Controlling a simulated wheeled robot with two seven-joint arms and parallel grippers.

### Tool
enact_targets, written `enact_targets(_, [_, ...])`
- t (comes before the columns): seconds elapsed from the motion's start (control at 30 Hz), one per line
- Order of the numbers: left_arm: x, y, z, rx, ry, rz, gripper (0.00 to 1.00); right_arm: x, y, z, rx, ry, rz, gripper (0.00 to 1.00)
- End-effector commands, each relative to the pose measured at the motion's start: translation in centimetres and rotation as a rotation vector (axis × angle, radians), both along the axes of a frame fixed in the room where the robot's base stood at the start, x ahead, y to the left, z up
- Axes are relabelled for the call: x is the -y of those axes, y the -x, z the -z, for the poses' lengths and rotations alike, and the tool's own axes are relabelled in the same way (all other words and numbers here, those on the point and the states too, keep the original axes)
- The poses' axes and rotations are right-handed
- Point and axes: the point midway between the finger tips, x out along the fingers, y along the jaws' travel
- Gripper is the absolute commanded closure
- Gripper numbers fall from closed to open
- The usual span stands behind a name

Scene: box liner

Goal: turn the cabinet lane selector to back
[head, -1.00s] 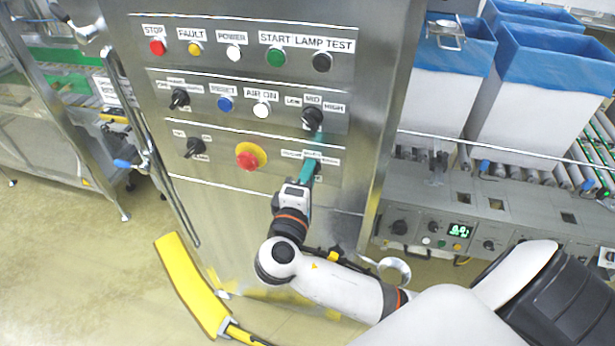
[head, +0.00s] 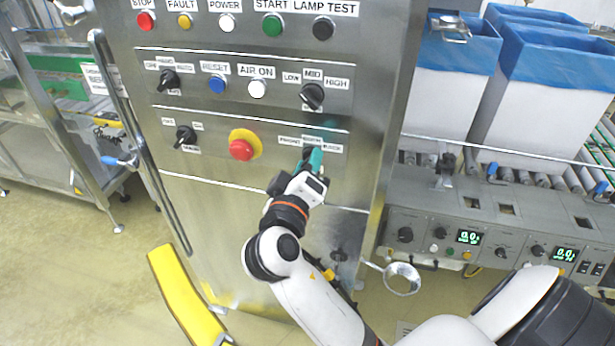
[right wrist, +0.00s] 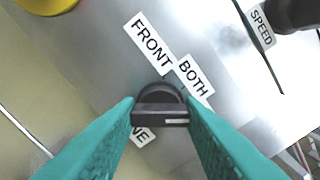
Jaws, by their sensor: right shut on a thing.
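The lane selector is a black knob (right wrist: 160,105) on the steel cabinet's lower panel row, under FRONT, BOTH and a third label at the right. In the head view the knob (head: 308,152) is mostly hidden by my right gripper (head: 313,162). The right gripper's teal fingers (right wrist: 160,125) are shut on the knob, one on each side, in the right wrist view. The knob's bar lies across between the fingertips, with a small pale mark on its right part. Which label it points to I cannot tell. My left gripper is not in view.
A red emergency button (head: 241,149) on a yellow ring sits left of the selector. The speed knob (head: 312,96) is just above it. A yellow rail (head: 185,300) stands at lower left. A conveyor with blue-lined boxes (head: 450,50) is at right.

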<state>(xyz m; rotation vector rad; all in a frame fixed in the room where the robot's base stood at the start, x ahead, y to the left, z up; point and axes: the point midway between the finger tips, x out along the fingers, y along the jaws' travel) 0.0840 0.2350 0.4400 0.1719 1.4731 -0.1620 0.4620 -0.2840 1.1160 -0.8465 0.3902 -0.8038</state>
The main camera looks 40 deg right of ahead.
Motion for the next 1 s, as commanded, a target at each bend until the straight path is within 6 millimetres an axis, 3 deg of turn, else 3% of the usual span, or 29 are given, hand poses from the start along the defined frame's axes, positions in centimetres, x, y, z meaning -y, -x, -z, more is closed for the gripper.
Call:
enact_targets(0.23, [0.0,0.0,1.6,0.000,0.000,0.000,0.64,-0.1,0.0,0.3,0.075,-0.068,-0.001,0.88])
enact_targets(0.8, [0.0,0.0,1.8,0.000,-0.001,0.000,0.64,-0.1,0.0,0.0,0.103,-0.091,-0.002,0.88])
enact_targets(0.83, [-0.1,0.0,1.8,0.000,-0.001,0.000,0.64,-0.1,0.0,0.0,0.103,-0.091,-0.002,0.64])
enact_targets(0.93, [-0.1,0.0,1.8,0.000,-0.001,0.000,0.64,-0.1,0.0,0.0,0.102,-0.090,-0.002,0.47])
enact_targets(1.0, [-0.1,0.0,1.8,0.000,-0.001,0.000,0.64,-0.1,0.0,0.0,0.102,-0.090,-0.002,0.44])
